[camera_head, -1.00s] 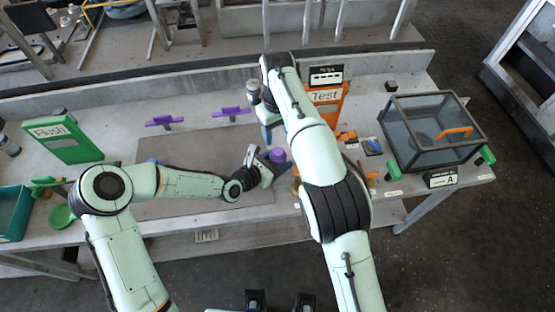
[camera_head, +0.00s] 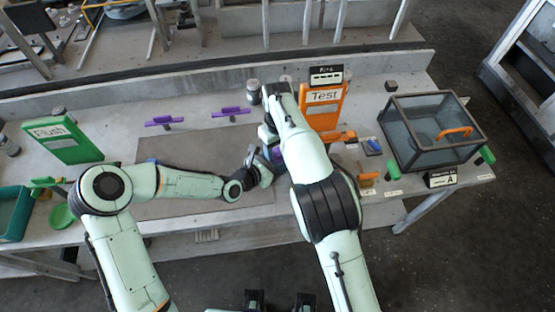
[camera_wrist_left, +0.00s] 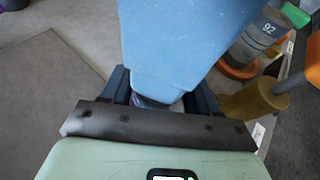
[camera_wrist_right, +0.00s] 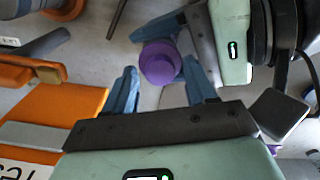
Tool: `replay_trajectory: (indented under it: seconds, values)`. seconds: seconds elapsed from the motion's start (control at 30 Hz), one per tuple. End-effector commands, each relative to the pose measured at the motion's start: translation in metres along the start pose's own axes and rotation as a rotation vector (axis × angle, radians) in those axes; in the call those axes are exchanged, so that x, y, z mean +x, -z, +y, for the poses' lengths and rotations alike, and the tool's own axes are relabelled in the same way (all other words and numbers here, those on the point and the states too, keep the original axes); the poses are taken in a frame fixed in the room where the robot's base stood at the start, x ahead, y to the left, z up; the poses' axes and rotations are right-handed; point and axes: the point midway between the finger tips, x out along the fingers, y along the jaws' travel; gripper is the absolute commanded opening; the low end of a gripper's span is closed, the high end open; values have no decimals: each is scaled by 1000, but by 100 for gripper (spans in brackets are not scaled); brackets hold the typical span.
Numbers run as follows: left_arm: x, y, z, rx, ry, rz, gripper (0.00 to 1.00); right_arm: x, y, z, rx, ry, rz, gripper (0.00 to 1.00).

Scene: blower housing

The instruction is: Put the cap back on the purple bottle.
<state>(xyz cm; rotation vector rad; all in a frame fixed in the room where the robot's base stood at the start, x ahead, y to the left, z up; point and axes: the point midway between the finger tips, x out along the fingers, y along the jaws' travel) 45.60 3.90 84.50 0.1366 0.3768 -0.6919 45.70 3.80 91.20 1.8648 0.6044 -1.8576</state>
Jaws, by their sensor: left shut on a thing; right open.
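The purple bottle (camera_wrist_right: 158,62) shows end-on in the right wrist view as a round purple piece with a smaller raised disc. I cannot tell whether that disc is the cap. My left gripper (camera_wrist_right: 172,42) is shut on the bottle, over the mat. My right gripper (camera_wrist_right: 159,72) is open, its blue fingers on either side of the bottle in that view; contact cannot be told. In the head view the right gripper (camera_head: 267,138) is partly behind its own arm and mostly covers the bottle. A large blue shape hides most of the bottle in the left wrist view.
An orange Test stand (camera_head: 322,105) is close to the right gripper. A glass box (camera_head: 430,130) stands at the right. A green Flush stand (camera_head: 62,138) and a green tray (camera_head: 14,212) are at the left. The mat (camera_head: 190,150) has free room.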

Motion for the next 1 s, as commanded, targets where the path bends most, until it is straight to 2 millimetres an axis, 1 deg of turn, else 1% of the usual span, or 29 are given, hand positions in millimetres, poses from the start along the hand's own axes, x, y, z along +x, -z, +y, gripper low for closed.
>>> replay_trajectory:
  seconds: [0.23, 0.27, 0.3, 0.37, 0.4, 0.43, 0.63, 0.73, 0.87, 1.0]
  values:
    - [0, -1, 0, 1, 0, -1, 0, 1, 0, 0, 0, 0, 0, 56]
    - [0, -1, 0, 1, 0, -1, 0, 1, 0, 0, 0, 0, 0, 49]
    - [0, -1, 0, 1, 0, -1, 0, 1, 0, 0, 0, 0, 0, 36]
    - [0, -1, 0, 1, 0, -1, 0, 0, 0, 0, 0, 0, 0, 17]
    - [0, -1, 0, 1, 0, -1, 0, 0, 0, 0, 0, 0, 0, 4]
    - [0, -1, 0, 1, 0, -1, 0, 0, 0, 0, 0, 0, 0, 0]
    - [0, 0, 0, 1, 0, -1, 0, 0, 0, 0, 16, -1, 0, 0]
    - [0, 0, 0, 1, 0, -1, 0, 0, 0, 0, 113, -1, 0, 0]
    - [0, 0, 0, 1, 0, -1, 0, 0, 0, 1, 367, -2, 1, 0]
    - [0, 0, 0, 1, 0, -1, 0, 1, 0, 1, 681, -3, 1, 0]
